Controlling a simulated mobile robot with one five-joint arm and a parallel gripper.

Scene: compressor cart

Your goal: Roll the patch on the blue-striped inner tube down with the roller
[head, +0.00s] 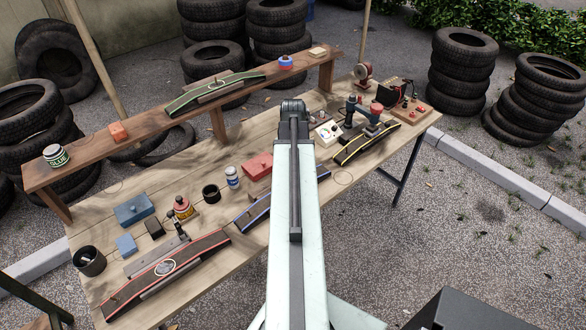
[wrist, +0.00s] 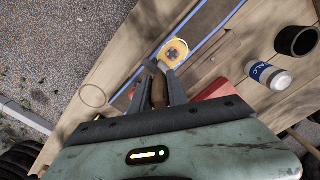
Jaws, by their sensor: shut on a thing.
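The blue-striped inner tube (head: 252,213) lies on the workbench in the head view, its middle hidden behind my arm. In the wrist view the tube (wrist: 207,38) runs diagonally, with an orange-yellow patch (wrist: 177,50) with a dark cross mark on it. My gripper (wrist: 160,80) is shut on the brown handle of the roller (wrist: 158,93). The roller's pale metal end reaches toward the patch's near edge; I cannot tell whether it touches. In the head view my gripper and the roller are hidden behind my arm.
A red box (head: 258,166), a talc bottle (wrist: 269,74) and a dark cup (wrist: 296,40) stand close to the tube. A red-striped tube (head: 205,243) lies to the left, a yellow-striped one (head: 366,143) to the right. A raised shelf (head: 160,112) runs behind.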

